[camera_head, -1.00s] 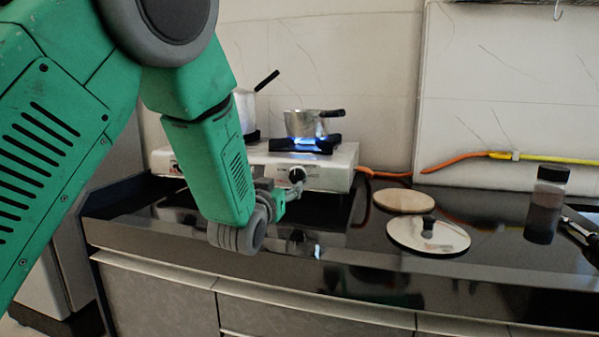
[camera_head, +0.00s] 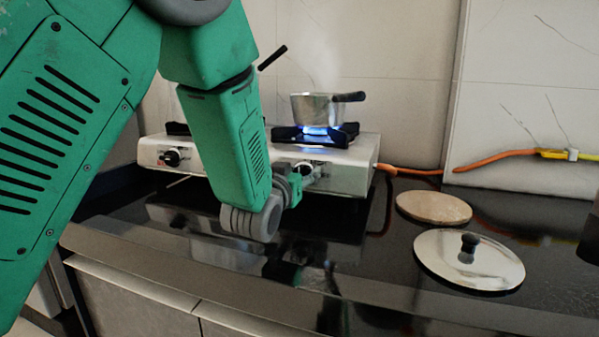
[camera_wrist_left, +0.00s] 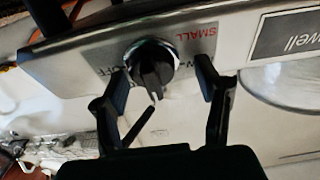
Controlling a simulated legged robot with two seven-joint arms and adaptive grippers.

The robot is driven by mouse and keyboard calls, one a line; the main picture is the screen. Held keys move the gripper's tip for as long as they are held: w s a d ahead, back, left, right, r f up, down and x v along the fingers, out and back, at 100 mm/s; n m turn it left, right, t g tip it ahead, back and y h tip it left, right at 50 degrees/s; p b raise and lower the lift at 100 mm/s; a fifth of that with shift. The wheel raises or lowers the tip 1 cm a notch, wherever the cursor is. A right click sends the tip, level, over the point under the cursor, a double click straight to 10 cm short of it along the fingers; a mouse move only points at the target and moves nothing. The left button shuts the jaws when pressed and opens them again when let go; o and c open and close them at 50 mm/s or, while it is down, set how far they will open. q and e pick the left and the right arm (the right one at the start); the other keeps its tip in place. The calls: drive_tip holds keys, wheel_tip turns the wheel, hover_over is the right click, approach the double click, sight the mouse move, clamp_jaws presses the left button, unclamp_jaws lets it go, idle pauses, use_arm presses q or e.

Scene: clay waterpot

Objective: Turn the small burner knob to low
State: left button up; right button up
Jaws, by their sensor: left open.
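The white stove (camera_head: 350,172) stands on the dark counter. The small burner knob (camera_wrist_left: 152,68), black with a silver ring, is beside the red "SMALL" label in the left wrist view. In the head view, my left gripper (camera_head: 304,177) is at the front panel below the right burner and largely hides this knob. In the left wrist view the gripper (camera_wrist_left: 160,80) is open, with one finger on each side of the knob and gaps visible. A blue flame (camera_head: 316,130) burns under a small metal pot (camera_head: 312,108).
Another black knob (camera_head: 172,157) is on the stove's left. A pot handle (camera_head: 272,57) shows behind my left arm. A wooden disc (camera_head: 433,207) and a metal lid (camera_head: 455,258) lie on the counter. An orange hose (camera_head: 410,171) runs behind.

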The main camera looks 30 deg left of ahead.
use_arm(q)
drive_tip(key=shift+d, duration=0.25)
drive_tip(key=c, duration=1.2)
drive_tip(key=shift+o, duration=0.2)
drive_tip(key=shift+d, duration=0.1)
drive_tip(key=shift+n, duration=0.3)
drive_tip(key=n, duration=0.1)
drive_tip(key=n+p, duration=0.1)
drive_tip(key=n, duration=0.1)
drive_tip(key=shift+a+r+y, duration=0.1)
drive_tip(key=shift+a+y, duration=0.1)
drive_tip(key=shift+y, duration=0.2)
drive_tip(key=n+p, duration=0.1)
drive_tip(key=n, duration=0.3)
drive_tip(key=shift+a+g+y, duration=0.15)
drive_tip(key=shift+g+y, duration=0.25)
drive_tip(key=shift+s+a+f+n+g+y+p, duration=0.15)
drive_tip(key=shift+n+g+y+p, duration=0.2)
drive_tip(key=shift+n, duration=1.65)
drive_tip(key=shift+d+f+n+g+y+p, duration=0.15)
drive_tip(key=shift+n+g+p, duration=0.3)
drive_tip(key=shift+n, duration=1.55)
drive_tip(key=shift+a, duration=0.1)
